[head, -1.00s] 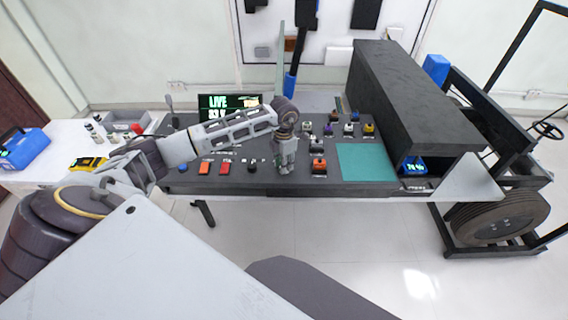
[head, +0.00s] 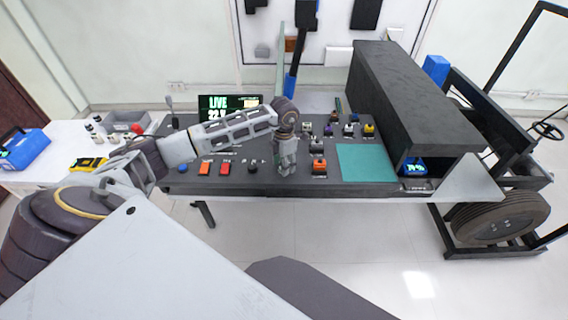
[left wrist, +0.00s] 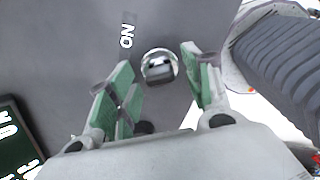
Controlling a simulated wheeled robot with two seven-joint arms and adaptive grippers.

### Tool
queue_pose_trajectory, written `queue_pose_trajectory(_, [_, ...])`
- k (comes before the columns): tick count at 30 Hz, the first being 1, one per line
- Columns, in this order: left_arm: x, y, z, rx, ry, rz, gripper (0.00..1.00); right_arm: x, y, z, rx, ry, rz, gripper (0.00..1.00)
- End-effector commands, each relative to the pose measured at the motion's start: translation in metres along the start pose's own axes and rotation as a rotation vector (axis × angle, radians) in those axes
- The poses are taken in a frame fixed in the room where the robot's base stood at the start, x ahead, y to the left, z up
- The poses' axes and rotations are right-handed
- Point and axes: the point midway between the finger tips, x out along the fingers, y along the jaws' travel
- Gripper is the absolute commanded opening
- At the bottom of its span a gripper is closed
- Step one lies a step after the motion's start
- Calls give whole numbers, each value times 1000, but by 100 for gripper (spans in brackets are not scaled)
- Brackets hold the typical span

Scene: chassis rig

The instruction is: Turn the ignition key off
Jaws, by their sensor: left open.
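In the left wrist view a round silver ignition switch (left wrist: 160,66) sits on the grey panel beside a white "ON" label (left wrist: 127,35). A dark bar shows across its face; I cannot tell the key's exact angle. My left gripper (left wrist: 157,73) is open, with its green-padded fingers on either side of the switch and gaps showing between. In the head view my left gripper (head: 287,164) points down over the dark control panel (head: 215,180) and hides the switch. My right gripper is not in view.
A black knob (head: 252,167), red buttons (head: 225,168) and an orange button (head: 319,166) are close to the gripper. A lit "LIVE" screen (head: 230,106) stands behind. A teal mat (head: 366,162) and a dark raised housing (head: 415,100) are to the right.

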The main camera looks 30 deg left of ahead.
Motion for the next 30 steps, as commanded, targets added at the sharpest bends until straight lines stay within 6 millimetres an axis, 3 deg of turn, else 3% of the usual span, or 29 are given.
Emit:
queue_pose_trajectory(8, [-23,1,1,0,-3,2,50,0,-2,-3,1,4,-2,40])
queue_pose_trajectory(22, [-91,1,0,0,-3,2,50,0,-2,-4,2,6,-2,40])
queue_pose_trajectory(30, [-115,1,0,-1,-2,1,50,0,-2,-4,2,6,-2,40])
